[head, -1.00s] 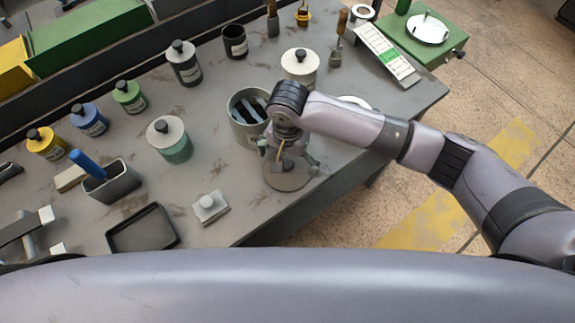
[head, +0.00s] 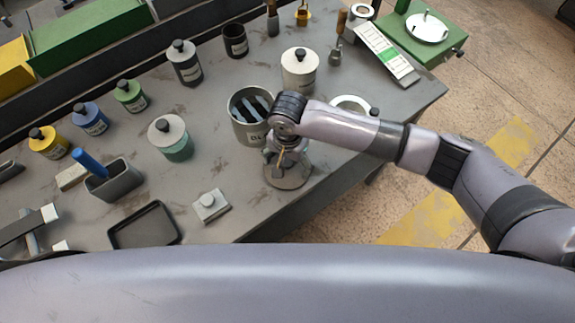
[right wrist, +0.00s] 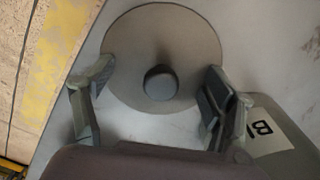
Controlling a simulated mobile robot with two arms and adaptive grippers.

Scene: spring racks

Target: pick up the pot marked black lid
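A grey open pot (head: 237,130) stands near the middle of the bench, holding dark and pale strips. Its label is partly readable and starts with "BL"; the pot also shows at the right edge of the right wrist view (right wrist: 290,115). A round grey-brown disc (head: 288,182) like a lid lies beside it near the bench's front edge. In the right wrist view the disc (right wrist: 190,40) has a dark knob (right wrist: 160,83). My right gripper (right wrist: 155,88) is open above the disc, its fingers apart on either side of the knob. My left gripper is not in view.
Lidded pots stand around: white (head: 299,75), teal (head: 177,150), grey (head: 186,70), green (head: 130,100), blue (head: 90,122) and yellow (head: 48,146). A small pale block (head: 210,206) and dark tray (head: 125,235) are at the front. A white round piece (head: 350,101) is partly behind my arm.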

